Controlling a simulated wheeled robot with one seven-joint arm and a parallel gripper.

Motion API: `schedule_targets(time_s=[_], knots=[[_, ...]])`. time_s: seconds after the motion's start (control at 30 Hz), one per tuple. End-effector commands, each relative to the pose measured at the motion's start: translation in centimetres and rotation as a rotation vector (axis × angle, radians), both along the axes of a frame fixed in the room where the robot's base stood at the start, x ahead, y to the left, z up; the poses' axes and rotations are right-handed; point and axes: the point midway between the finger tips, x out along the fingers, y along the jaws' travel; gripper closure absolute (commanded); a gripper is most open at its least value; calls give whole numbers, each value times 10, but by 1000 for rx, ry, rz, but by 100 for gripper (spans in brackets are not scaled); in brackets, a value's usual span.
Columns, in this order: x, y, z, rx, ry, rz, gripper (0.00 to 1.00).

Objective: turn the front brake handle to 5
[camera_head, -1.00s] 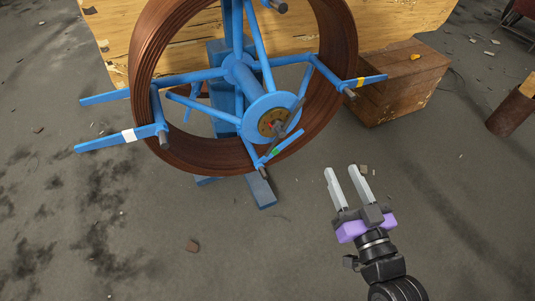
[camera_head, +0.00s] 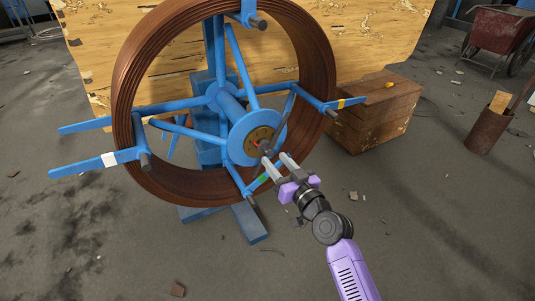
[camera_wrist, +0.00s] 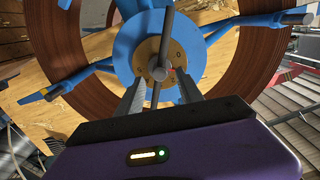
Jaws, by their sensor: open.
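The spiral pipe (camera_head: 128,150) is a large brown coil on a blue spoked reel. The front brake handle (camera_wrist: 166,35) is a thin grey bar across the brass dial (camera_wrist: 171,62) at the blue hub. In the head view the dial (camera_head: 259,142) is partly hidden by the handle and my fingers. My gripper (camera_head: 275,160) is open just in front of the hub, low and right of its middle. In the wrist view its fingertips (camera_wrist: 161,82) stand either side of the handle's lower part, and I cannot tell whether they touch it. The number at the pointer is too small to read.
A wooden crate (camera_head: 372,118) stands right of the reel, before a large wooden panel (camera_head: 345,45). Blue reel arms with white, yellow and green bands stick out around the coil. A rusty bin (camera_head: 487,130) stands far right. The floor in front is mostly clear.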

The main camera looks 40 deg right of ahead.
Motion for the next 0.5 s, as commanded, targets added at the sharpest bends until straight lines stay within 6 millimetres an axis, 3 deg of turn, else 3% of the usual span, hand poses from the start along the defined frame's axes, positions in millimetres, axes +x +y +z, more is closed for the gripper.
schedule_targets(time_s=[0.2,0.5], knots=[[31,-9,0,-1,0,0,56],[45,-13,0,0,0,0,56]])
